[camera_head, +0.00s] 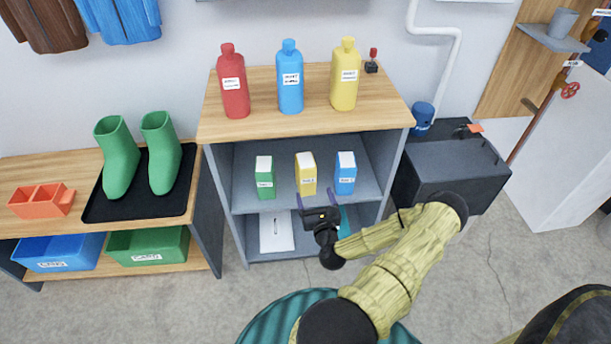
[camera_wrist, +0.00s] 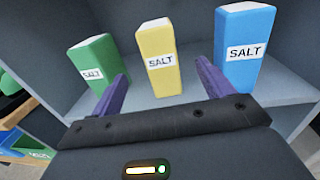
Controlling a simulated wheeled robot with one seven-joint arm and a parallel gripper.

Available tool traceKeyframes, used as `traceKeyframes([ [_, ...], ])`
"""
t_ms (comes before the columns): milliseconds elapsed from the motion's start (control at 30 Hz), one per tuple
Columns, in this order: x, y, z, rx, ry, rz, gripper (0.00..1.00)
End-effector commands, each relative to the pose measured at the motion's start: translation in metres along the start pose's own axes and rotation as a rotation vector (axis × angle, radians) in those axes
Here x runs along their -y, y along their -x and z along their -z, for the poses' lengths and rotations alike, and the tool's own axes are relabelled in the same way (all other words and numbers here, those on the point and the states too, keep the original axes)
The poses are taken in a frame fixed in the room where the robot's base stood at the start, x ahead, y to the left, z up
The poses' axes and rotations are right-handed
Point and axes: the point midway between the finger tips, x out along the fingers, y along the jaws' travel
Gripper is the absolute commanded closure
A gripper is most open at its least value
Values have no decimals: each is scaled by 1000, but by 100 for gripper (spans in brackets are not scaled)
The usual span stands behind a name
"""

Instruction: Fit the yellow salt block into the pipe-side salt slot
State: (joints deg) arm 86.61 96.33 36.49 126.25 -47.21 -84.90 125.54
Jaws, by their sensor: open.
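The yellow salt block (camera_head: 306,174) stands upright on the cabinet's upper inner shelf, between a green salt block (camera_head: 265,178) and a blue salt block (camera_head: 345,173). In the wrist view the yellow block (camera_wrist: 159,58) stands beyond and between my fingertips, its SALT label facing me. My gripper (camera_head: 318,200) is open and empty, just in front of the shelf and below the yellow block. In the wrist view its purple fingers (camera_wrist: 162,78) are spread, pointing toward the blocks. I cannot make out a salt slot for certain; the pipe (camera_head: 455,60) runs down the wall at the right.
Red (camera_head: 233,82), blue (camera_head: 290,78) and yellow (camera_head: 345,76) bottles stand on the cabinet top (camera_head: 300,122). A dark box unit (camera_head: 450,170) stands right of the cabinet, under the pipe. Green boots (camera_head: 162,155) on a black tray are at left. Grey floor shows in front.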

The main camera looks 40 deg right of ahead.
Motion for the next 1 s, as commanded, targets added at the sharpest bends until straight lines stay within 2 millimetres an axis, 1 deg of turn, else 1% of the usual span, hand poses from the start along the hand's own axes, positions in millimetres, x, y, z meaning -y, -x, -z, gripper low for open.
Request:
traceKeyframes([
  [33, 0, -10, 0, 3, 2, -2, 20],
  [100, 0, -22, 1, 3, 3, -2, 20],
  [300, -1, -57, 0, 2, 2, -2, 20],
  [400, 0, -71, 0, 2, 2, -1, 20],
  [533, 0, -78, 0, 0, 0, -1, 20],
  [833, 0, -79, 0, -1, 0, -1, 20],
  [933, -1, -87, -1, 1, 1, -1, 20],
  [1000, -2, -96, -2, 3, 2, -2, 20],
])
